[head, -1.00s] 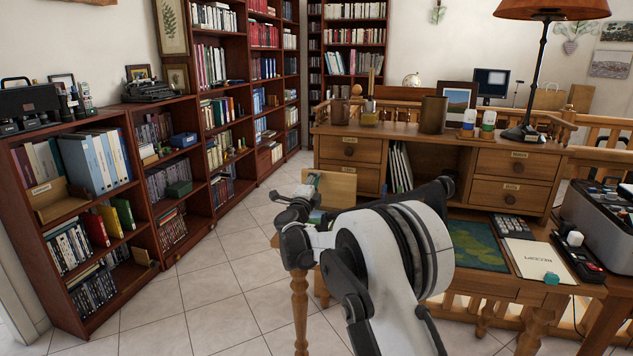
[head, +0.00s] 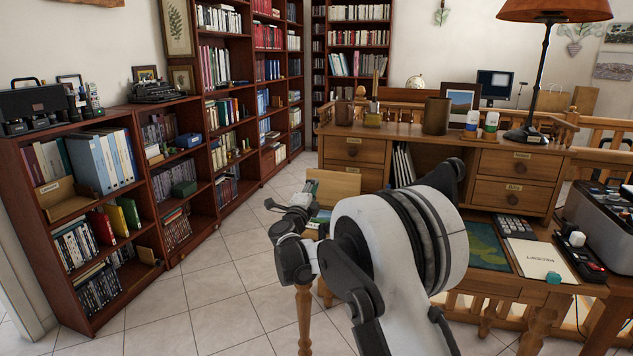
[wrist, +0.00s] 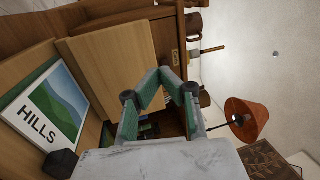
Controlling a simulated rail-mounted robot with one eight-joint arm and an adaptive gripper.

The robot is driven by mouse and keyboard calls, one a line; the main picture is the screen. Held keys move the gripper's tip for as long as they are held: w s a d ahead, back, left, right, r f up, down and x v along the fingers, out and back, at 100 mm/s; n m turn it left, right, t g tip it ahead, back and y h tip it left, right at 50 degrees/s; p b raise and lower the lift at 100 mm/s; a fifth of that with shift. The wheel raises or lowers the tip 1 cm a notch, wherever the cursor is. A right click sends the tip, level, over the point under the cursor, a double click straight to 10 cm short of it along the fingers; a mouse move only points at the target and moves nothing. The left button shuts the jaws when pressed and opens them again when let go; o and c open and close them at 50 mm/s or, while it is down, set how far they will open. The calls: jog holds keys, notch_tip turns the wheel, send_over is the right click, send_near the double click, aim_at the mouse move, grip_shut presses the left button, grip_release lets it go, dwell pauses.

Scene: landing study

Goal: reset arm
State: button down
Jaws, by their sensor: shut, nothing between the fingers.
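My white and black arm rises from the bottom of the head view, in front of the desk. My gripper (head: 282,207) is at its far end, small and partly hidden by the wrist, above the near left part of the desk. In the wrist view, my gripper's (wrist: 166,76) two green-padded fingers come together at the tips with nothing between them. It appears clear of the wooden panel behind it.
The wooden desk (head: 505,164) carries an orange-shaded lamp (head: 553,10), cups, a framed picture (head: 460,103) and a paper (head: 540,262). Bookshelves (head: 130,108) line the left wall. The tiled floor (head: 232,290) between is clear. A "HILLS" picture (wrist: 50,108) shows in the wrist view.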

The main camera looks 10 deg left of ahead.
jog(key=r+p+v, duration=0.1)
jog(key=v, duration=0.6)
jog(key=s+d+r+n+g+y+p, duration=0.1)
jog(key=s+d+r+n+y, duration=0.2)
jog(key=r, duration=0.4)
jog(key=s+d+r+n+y+p, duration=0.1)
jog(key=d+r+n+y, duration=0.1)
jog(key=d+r+n, duration=0.3)
jog(key=s+d+r+n+g+y+p, duration=0.1)
jog(key=d+r+n+y, duration=0.15)
jog(key=r, duration=0.55)
jog(key=s+d+r+n+g, duration=0.2)
jog(key=s+d+n, duration=0.1)
jog(key=s+d, duration=0.25)
jog(key=s+d+f+n+g+h+p, duration=0.1)
jog(key=s+d+f+g+h, duration=0.1)
jog(key=s+d+f, duration=0.3)
jog(key=s+d+f+n+g+h+p, duration=0.2)
jog(key=s+d+f+g, duration=0.2)
jog(key=s+d, duration=0.9)
jog(key=s+d+f+n+g+h+p, duration=0.2)
jog(key=s+d+f, duration=0.4)
jog(key=s, duration=1.2)
jog(key=d+g, duration=0.1)
jog(key=d, duration=0.2)
jog(key=shift+s, duration=0.25)
jog(key=shift+f, duration=0.1)
